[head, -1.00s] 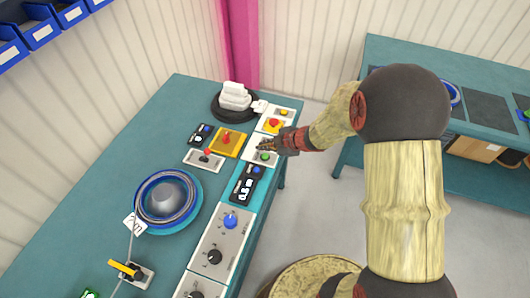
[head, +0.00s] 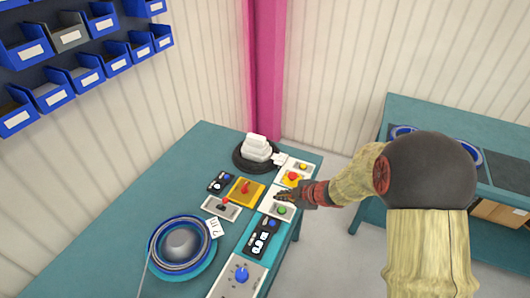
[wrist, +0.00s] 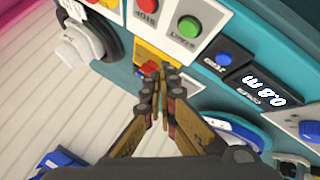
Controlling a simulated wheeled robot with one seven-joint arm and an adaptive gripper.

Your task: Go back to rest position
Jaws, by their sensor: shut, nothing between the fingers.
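My gripper (head: 284,197) is shut and empty. In the head view it is over the right side of the teal workbench (head: 130,185), close to the white panel with the green button (head: 282,210). In the wrist view its fingertips (wrist: 160,75) meet in front of the yellow box with the red knob (wrist: 149,68). The green button (wrist: 189,27) and a red button (wrist: 147,6) show above the fingers. I cannot tell whether the fingers touch anything.
A cable reel (head: 180,243) sits on the bench's left, and a white stack on a black disc (head: 257,152) at the back. A display box (head: 263,238) and a blue-knob panel (head: 239,275) line the front edge. Blue bins (head: 50,95) hang on the wall. A second bench (head: 440,115) stands right.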

